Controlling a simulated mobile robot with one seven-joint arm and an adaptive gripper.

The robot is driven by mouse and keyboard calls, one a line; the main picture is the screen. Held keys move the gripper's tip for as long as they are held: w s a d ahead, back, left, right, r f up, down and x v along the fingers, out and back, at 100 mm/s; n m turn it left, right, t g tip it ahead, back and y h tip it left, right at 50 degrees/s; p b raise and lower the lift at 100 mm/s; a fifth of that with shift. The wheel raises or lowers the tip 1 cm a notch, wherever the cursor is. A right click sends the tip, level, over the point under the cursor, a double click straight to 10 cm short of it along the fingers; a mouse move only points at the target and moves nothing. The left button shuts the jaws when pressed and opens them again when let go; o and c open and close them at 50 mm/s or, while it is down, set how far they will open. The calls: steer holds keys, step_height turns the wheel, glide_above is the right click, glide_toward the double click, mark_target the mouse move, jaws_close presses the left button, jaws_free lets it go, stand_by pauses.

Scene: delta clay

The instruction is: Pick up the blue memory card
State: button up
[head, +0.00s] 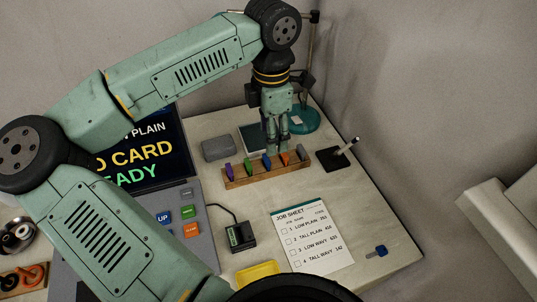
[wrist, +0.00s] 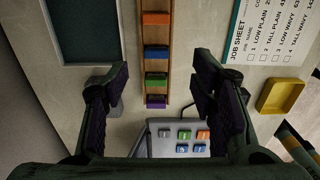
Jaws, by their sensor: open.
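A wooden rack (head: 243,180) holds a row of upright coloured cards on the table. The blue memory card (head: 267,163) stands between a green card (head: 250,165) and an orange card (head: 284,159). In the wrist view the blue card (wrist: 156,52) shows in the rack (wrist: 168,30), with green (wrist: 156,79) and purple (wrist: 156,101) cards below it and orange (wrist: 155,18) above. My gripper (head: 272,149) points down over the rack, open and empty. In the wrist view its fingers (wrist: 160,78) are on either side of the row, with the blue card slightly above the line between the fingertips.
A grey box (head: 218,148) and a dark tray are behind the rack. A pen stand (head: 335,158) is right of it. A job sheet (head: 312,238), a black reader (head: 240,237) and a yellow tray (head: 257,274) lie in front. A small blue object (head: 377,251) lies near the right edge.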

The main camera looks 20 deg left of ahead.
mark_target(267, 164)
step_height(267, 164, down, 3)
steer(key=shift+f, duration=0.1)
steer(key=shift+w+a+f+p, duration=0.15)
steer(key=shift+f+p, duration=0.55)
steer(key=shift+f, duration=0.65)
steer(key=shift+s+a+f+p, duration=0.1)
steer(key=shift+f+p, duration=0.55)
steer(key=shift+f, duration=0.65)
steer(key=shift+c, duration=0.4)
steer(key=c, duration=0.8)
steer(key=shift+o, duration=0.2)
steer(key=shift+w+r, duration=0.1)
